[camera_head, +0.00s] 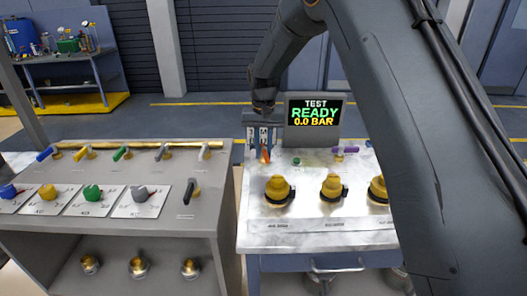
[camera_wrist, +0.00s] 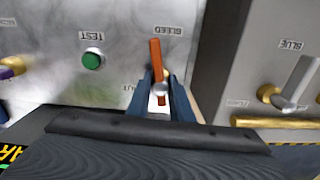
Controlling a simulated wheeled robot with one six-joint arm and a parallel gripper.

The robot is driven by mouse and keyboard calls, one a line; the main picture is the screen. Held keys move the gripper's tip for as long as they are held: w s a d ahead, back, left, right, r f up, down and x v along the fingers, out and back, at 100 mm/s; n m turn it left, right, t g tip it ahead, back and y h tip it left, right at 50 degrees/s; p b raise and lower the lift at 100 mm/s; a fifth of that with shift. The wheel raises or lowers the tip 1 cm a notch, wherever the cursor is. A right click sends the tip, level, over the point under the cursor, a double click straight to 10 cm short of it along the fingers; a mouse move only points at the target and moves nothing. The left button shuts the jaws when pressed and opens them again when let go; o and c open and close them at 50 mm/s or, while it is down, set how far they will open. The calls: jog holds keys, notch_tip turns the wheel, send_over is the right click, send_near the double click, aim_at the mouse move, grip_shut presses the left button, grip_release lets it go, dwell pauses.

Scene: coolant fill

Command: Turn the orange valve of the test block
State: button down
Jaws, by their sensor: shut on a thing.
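The orange valve (camera_wrist: 155,55) has a bar handle by the BLEED label on the pale metal panel of the test block (camera_head: 318,235). In the wrist view its handle points up and leans slightly left. In the head view only a small orange part (camera_head: 266,158) shows below my gripper (camera_head: 261,152). The blue fingers of my gripper (camera_wrist: 161,88) stand on either side of the valve's lower end and are shut on it. The exact contact is partly hidden by the fingers.
A green TEST button (camera_wrist: 93,60) and a purple valve handle (camera_head: 345,150) share the panel. A screen (camera_head: 314,112) reads TEST READY 0.0 BAR. Brass fittings (camera_head: 279,190) stand in front. A grey bench (camera_head: 150,231) with coloured valves and knobs is close on the left.

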jog(key=n, duration=0.4)
jog(key=shift+n, duration=0.3)
jog(key=n+b, duration=0.1)
jog(key=n, duration=0.2)
jog(key=shift+n, duration=0.3)
jog(key=n, duration=0.3)
jog(key=shift+a+n, duration=0.1)
jog(key=shift+n, duration=0.2)
jog(key=shift+r+n, duration=0.1)
jog(key=shift+n, duration=1.8)
jog(key=c, duration=1.6)
grip_release()
jog(key=shift+b, duration=0.3)
